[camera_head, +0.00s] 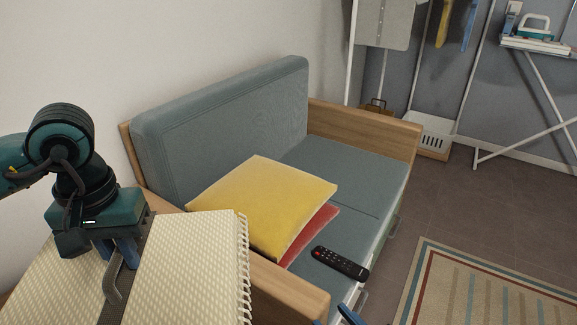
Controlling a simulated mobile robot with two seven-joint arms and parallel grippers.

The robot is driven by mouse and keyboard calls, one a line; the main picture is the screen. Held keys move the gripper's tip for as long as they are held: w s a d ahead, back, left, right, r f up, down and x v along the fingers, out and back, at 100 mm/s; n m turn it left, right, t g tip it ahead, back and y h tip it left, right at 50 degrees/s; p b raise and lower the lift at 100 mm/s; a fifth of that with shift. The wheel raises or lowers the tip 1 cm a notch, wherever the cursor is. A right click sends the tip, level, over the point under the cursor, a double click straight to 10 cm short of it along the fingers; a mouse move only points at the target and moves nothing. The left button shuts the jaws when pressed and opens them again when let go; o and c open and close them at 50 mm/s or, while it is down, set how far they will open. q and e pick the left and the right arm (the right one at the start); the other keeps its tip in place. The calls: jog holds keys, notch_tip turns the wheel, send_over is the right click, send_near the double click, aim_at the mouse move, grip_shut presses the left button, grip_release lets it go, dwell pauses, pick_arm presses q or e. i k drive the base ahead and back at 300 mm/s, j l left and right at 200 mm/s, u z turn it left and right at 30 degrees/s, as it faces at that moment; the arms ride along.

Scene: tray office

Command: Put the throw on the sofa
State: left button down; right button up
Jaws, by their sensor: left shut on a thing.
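The throw (195,268) is cream and textured, with a fringe along its right edge. It lies at the lower left of the head view, in front of the sofa's near wooden arm. A dark strap with a handle (113,283) crosses it. My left gripper (118,262) is shut on the throw at this handle; its fingertips are partly hidden. The sofa (345,165) has a grey-blue seat and back and wooden arms. My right gripper (335,319) shows only as two blue fingertips, apart, at the bottom edge; nothing shows between them.
A yellow cushion (265,200) lies over a red one (312,232) at the sofa's near end. A black remote (340,262) lies on the seat's front edge. The far seat is clear. A striped rug (480,290) lies at right; an ironing board (535,45) stands behind.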

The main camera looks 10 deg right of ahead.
aim_at(356, 172)
jog(key=l, duration=0.45)
jog(key=k+l, duration=0.15)
jog(key=l, duration=1.1)
jog(key=i+l, duration=0.1)
jog(key=l, duration=0.2)
jog(key=i+l, duration=0.1)
jog(key=l, duration=0.2)
jog(key=i+l, duration=0.1)
jog(key=l, duration=0.15)
jog(key=i+l, duration=0.8)
jog(key=i, duration=0.85)
